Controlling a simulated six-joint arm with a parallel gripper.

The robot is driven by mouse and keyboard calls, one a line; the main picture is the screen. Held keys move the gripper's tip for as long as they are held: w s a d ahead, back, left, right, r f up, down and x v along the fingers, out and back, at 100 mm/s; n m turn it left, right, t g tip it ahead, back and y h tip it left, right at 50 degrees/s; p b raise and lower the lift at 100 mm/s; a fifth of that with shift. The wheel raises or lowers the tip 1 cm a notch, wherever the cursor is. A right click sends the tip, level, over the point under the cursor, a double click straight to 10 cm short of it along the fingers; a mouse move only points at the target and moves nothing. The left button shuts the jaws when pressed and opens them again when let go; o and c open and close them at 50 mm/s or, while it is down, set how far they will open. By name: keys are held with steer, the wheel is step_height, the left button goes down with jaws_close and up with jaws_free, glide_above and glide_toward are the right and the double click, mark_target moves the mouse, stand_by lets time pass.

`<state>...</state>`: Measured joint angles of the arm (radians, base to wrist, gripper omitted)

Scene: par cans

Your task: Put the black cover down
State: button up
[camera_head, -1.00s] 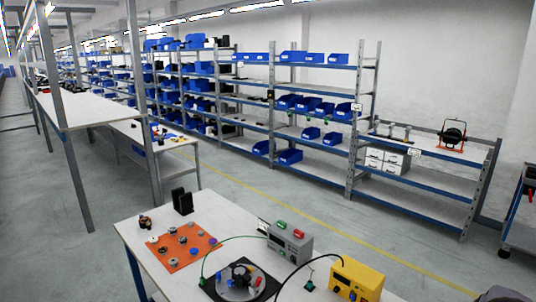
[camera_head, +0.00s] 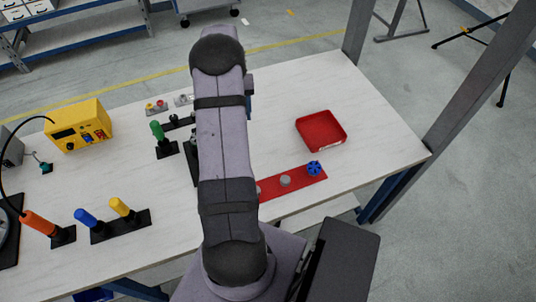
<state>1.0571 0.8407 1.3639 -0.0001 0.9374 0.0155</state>
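My arm reaches across the middle of the table (camera_head: 330,95) and fills the centre of the view. My gripper is not visible; the arm hides whatever is behind it. I cannot make out a black cover for certain. A dark flat piece (camera_head: 190,168) shows only partly at the arm's left edge, and I cannot tell what it is.
A red tray (camera_head: 322,131) and a red strip (camera_head: 298,182) with a blue knob (camera_head: 314,168) lie right of the arm. On the left are a yellow device (camera_head: 78,127) and several coloured handles on black bases. The table's far right is clear.

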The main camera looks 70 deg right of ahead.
mark_target(271, 148)
steer(key=s+d+f+m+b, duration=0.1)
steer(key=s+d+m+b, duration=0.15)
steer(key=s, duration=0.35)
steer(key=s+d+f+m+b, duration=0.1)
steer(key=s+d+b, duration=0.2)
steer(key=s+b, duration=0.15)
steer(key=shift+s+a+r+m+p, duration=0.6)
steer(key=shift+s+a+m, duration=0.45)
steer(key=shift+a, duration=1.1)
steer(key=shift+w+f+p, duration=0.15)
steer(key=shift+f+p, duration=1)
steer(key=shift+f, duration=3.9)
steer(key=shift+f, duration=0.2)
steer(key=o, duration=1)
steer(key=shift+r, duration=0.1)
step_height(271, 148, up, 12)
steer(key=b, duration=0.2)
steer(key=shift+r+b, duration=0.15)
steer(key=shift+b, duration=0.25)
